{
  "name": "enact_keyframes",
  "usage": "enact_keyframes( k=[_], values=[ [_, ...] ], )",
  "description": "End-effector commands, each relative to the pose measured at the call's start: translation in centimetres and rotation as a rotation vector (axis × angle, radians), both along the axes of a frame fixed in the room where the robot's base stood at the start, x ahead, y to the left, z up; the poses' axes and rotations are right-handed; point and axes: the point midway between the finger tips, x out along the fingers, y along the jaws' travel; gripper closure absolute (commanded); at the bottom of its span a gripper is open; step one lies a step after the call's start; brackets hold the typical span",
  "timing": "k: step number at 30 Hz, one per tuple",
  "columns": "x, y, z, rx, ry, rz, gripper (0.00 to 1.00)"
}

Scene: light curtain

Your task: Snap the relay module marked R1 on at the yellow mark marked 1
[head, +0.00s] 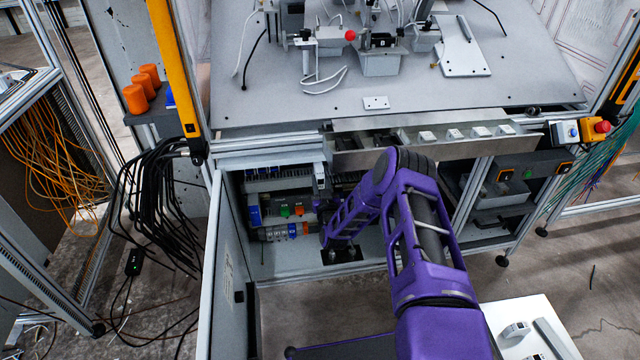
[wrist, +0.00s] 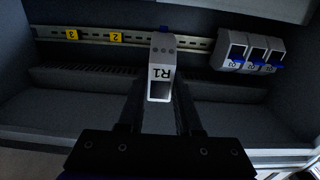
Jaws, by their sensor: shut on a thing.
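The relay module R1 (wrist: 162,62) is a light grey block with its label upside down in the wrist view. My gripper (wrist: 160,92) is shut on it, with one dark finger on each side. The module's far end overlaps the metal rail (wrist: 90,35); I cannot tell whether it touches or is seated. Yellow mark 2 (wrist: 116,37) and yellow mark 3 (wrist: 71,34) show on the rail left of the module. Yellow mark 1 is not visible. In the head view my arm reaches into the open cabinet, and the fingers and module cannot be made out.
Several grey modules with blue parts (wrist: 248,50) sit on the rail to the right, with a gap between them and R1. A slotted duct (wrist: 85,74) runs below the rail. The cabinet's open door (head: 228,250) stands left of my arm. A white table (head: 530,315) is at lower right.

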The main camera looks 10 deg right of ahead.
Motion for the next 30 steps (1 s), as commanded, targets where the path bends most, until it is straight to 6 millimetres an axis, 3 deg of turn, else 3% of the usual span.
enact_keyframes(
  k=[22,30],
  values=[
    [8.5,0.0,-0.3,0.001,-0.001,0.001,1.0],
    [8.4,0.1,0.0,-0.001,0.002,0.003,1.0]
  ],
)
